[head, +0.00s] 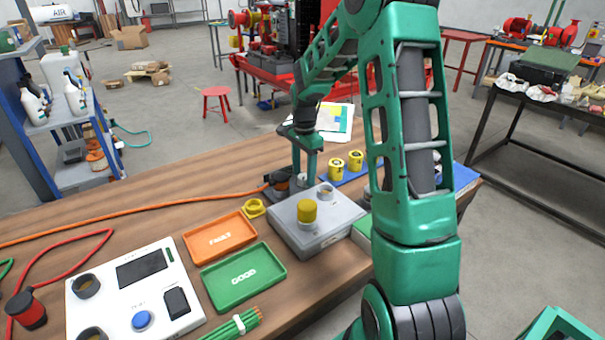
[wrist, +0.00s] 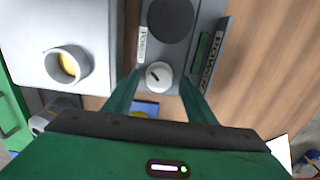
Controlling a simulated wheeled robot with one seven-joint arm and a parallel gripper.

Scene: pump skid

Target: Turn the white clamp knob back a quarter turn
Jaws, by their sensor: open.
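The white clamp knob (wrist: 158,75) is a small round knob with a short dark mark on its face. In the wrist view it sits on a grey unit (wrist: 181,52), below a dark round disc (wrist: 170,18). My gripper (wrist: 159,78) is open, with one finger to the left of the knob and one to the right. Gaps show between the knob and both fingers; the height of the fingertips over it is hard to tell. In the head view my gripper (head: 305,168) points down behind the grey box, and I cannot make out the knob clearly there.
A grey box (head: 318,228) with a yellow cap (head: 307,212) stands close in front of my gripper. Its grey collar (wrist: 68,66) shows at left in the wrist view. An orange cable (head: 130,208) runs in from the left. Yellow cylinders (head: 336,169) stand close behind, to the right.

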